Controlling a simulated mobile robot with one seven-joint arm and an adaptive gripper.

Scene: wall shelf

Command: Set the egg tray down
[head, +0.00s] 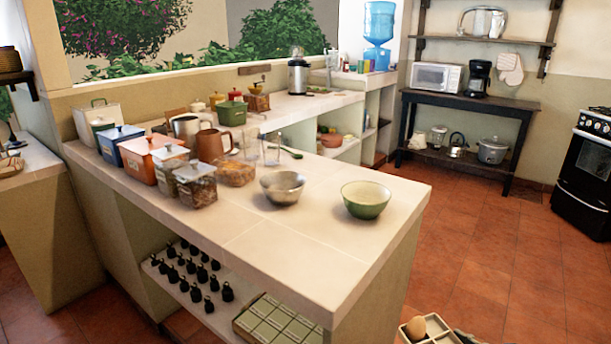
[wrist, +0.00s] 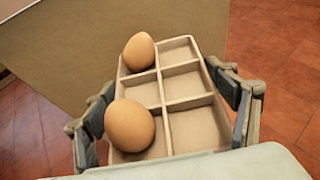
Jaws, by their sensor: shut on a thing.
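The egg tray (wrist: 188,103) is a pale tray with two columns of square compartments. In the wrist view my gripper (wrist: 165,110) is shut on it, with dark finger pads against its left and right sides. One brown egg (wrist: 139,52) sits in the far left compartment and another egg (wrist: 130,126) in the near left one. The right compartments look empty. In the head view the tray (head: 436,325) shows at the bottom edge, right of the counter's near corner and lower than its top, partly cut off by the frame. One egg (head: 415,327) shows there.
The counter top (head: 300,235) is bare along its near right part. A green bowl (head: 366,200) and a metal bowl (head: 283,187) stand on it, with jars and canisters to the left. The lower shelf (head: 235,312) holds dark bottles and a box. Red tiled floor (head: 490,240) lies right.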

